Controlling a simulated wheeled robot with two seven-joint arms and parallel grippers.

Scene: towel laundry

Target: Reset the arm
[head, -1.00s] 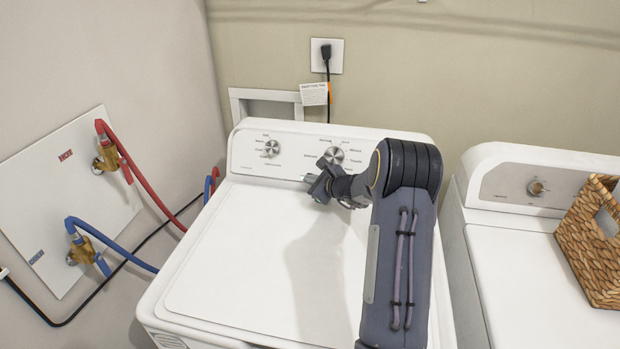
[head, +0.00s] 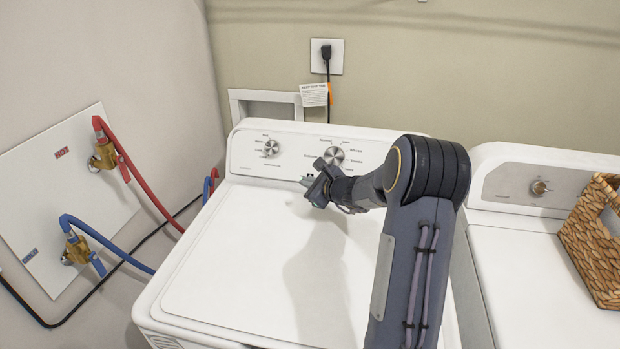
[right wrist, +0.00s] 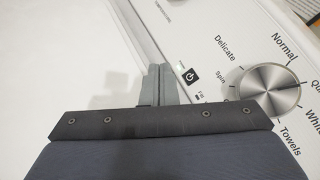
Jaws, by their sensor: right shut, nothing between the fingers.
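My right gripper (head: 311,188) is over the back of the white washer (head: 230,250), just in front of its control panel (head: 249,152). Its fingers are together with nothing between them. In the right wrist view the closed fingertips (right wrist: 156,84) lie beside a power button (right wrist: 190,75) and left of a large silver dial (right wrist: 269,92). I cannot tell whether the fingertips touch the panel. The same dial (head: 334,155) shows just above my gripper in the head view. My left gripper is not in view.
A second white machine (head: 530,280) stands at the right with a wicker basket (head: 590,240) on it. Red (head: 150,195) and blue hoses (head: 115,245) run at the left wall. The washer's lid is shut and clear.

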